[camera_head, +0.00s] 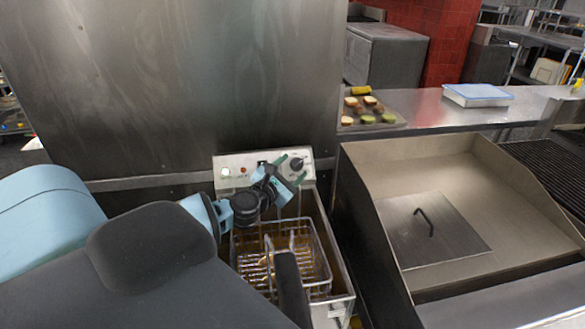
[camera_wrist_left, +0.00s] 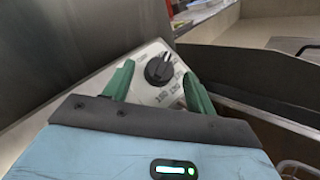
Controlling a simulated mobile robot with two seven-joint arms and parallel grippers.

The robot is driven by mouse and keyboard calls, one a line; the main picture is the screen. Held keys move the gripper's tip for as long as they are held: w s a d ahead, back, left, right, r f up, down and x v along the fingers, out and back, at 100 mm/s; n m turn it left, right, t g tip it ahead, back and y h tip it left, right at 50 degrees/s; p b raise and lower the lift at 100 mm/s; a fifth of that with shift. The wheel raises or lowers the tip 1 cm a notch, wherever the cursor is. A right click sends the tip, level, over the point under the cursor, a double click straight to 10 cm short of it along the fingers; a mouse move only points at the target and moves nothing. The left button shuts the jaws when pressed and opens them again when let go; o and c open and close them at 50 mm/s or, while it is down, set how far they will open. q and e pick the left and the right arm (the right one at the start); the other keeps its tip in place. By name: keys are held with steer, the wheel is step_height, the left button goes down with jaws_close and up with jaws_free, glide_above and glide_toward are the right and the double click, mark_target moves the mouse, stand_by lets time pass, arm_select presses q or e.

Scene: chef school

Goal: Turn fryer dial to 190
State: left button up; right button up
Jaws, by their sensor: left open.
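The fryer dial (camera_head: 297,164) is a round black knob at the right end of the fryer's pale control panel (camera_head: 233,162). In the left wrist view the dial (camera_wrist_left: 159,70) shows with printed marks beside it. My left gripper (camera_head: 290,171) is open in front of the panel, its green fingertips close to the dial. In the left wrist view the dial lies beyond and between the two green fingers (camera_wrist_left: 158,86). I cannot tell whether they touch it. The dial's exact setting is too small to read. My right gripper is not in view.
A wire fry basket (camera_head: 310,262) sits in the fryer below my left gripper. A tall steel panel (camera_head: 170,80) stands behind. A tray of food (camera_head: 372,120) and a blue-lidded container (camera_head: 477,94) lie on the counter.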

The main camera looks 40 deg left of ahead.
arm_select(q)
steer(key=shift+w, duration=0.55)
steer(key=c, duration=1)
